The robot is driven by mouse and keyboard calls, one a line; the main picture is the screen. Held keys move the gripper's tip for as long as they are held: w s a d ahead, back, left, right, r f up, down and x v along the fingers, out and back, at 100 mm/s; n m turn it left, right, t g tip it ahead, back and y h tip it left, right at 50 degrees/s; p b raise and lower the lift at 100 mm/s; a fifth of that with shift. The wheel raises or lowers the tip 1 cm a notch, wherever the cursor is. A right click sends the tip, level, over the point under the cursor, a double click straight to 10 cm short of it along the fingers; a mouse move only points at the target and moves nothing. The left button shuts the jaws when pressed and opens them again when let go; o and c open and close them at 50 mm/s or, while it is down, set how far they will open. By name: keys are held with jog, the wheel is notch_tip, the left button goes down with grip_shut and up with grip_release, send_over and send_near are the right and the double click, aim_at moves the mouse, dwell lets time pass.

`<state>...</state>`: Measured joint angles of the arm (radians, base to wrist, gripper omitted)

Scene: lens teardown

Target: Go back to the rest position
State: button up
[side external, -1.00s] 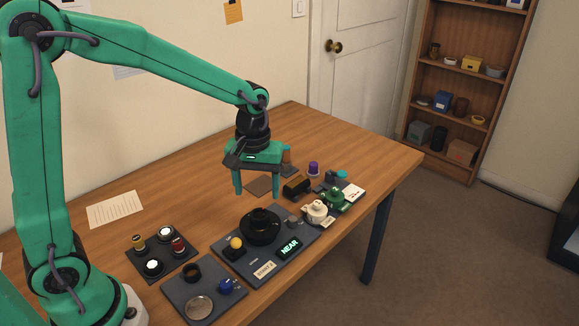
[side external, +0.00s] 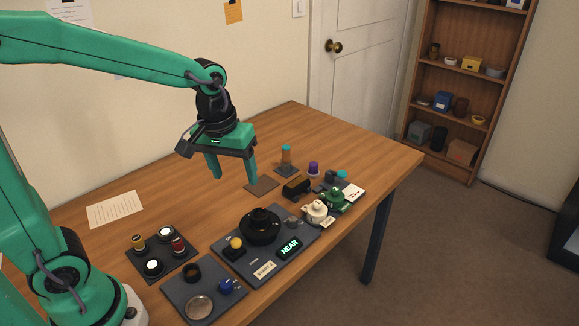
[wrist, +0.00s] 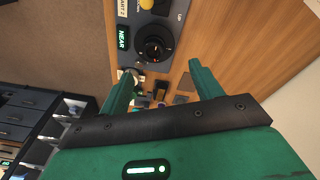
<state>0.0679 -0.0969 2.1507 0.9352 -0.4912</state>
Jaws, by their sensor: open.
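My gripper (side external: 232,175) is green with two straight fingers. It hangs open and empty above the table, behind and to the left of the black round lens part (side external: 260,226). That part sits on a dark plate with a lit NEAR display (side external: 289,247) and a yellow knob (side external: 236,242). In the wrist view the fingers (wrist: 158,85) are spread apart with nothing between them, and the black lens part (wrist: 154,43) shows beyond them.
A dark mat with small jars (side external: 152,267) and a tray with a blue knob (side external: 226,286) lie at front left. Paper (side external: 115,209) lies at left on open tabletop.

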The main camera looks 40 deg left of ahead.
jog(key=s+a+r+m+t, duration=0.2)
jog(key=s+r+m+t, duration=0.1)
jog(key=s, duration=0.8)
jog(key=shift+s+a+r+m+t, duration=0.15)
jog(key=shift+s+r+m+t, duration=0.2)
jog(key=shift+r+m, duration=0.6)
